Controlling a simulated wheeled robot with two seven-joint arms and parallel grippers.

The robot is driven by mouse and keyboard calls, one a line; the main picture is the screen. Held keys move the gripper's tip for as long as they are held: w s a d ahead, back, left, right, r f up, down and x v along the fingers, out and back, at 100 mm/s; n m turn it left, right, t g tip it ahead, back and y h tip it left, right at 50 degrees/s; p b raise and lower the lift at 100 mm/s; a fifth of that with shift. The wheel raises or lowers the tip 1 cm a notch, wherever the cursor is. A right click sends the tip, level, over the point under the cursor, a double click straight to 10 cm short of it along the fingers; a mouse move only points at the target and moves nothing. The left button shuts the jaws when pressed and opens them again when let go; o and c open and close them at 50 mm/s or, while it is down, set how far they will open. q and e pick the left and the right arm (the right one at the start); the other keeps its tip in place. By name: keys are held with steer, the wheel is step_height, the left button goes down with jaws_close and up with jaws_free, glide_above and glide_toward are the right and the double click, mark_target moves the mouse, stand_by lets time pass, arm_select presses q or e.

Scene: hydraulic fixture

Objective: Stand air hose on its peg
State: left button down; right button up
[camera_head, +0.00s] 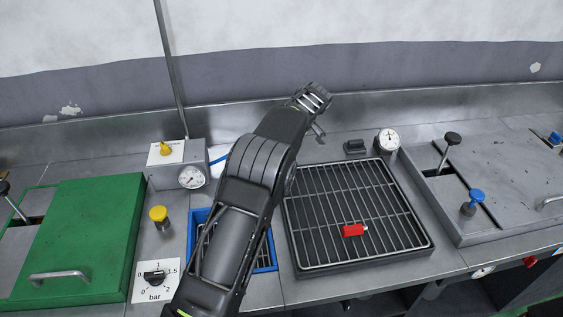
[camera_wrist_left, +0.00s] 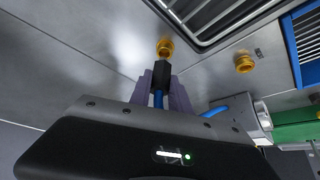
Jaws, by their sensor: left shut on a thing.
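My left gripper (camera_wrist_left: 160,90) is shut on the air hose's black end piece (camera_wrist_left: 161,75) in the left wrist view. The blue hose (camera_wrist_left: 158,99) runs from this piece down between the fingers. A brass-coloured peg (camera_wrist_left: 165,47) on the steel worktop lies just beyond the end piece in that view. I cannot tell whether the two touch. In the head view my left arm reaches over the worktop, with its wrist (camera_head: 312,97) near the back ledge. The held end and the peg cannot be made out there. A bit of blue hose (camera_head: 219,159) shows by the gauge box.
A second brass-coloured fitting (camera_wrist_left: 244,63) stands near the blue-framed grate (camera_head: 271,262). The gauge box (camera_head: 165,158) is left of my arm.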

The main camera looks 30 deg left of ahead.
arm_select(q)
steer(key=shift+f+b, duration=1.15)
steer(key=shift+f, duration=0.2)
stand_by(1.3)
steer(key=c, duration=1.1)
jaws_free()
steer(key=shift+c, duration=0.2)
steer(key=shift+d+r, duration=0.15)
steer(key=shift+r, duration=0.1)
steer(key=b+v, duration=0.1)
steer(key=v, duration=0.6)
steer(key=shift+b, duration=0.3)
steer(key=shift+s+r, duration=0.1)
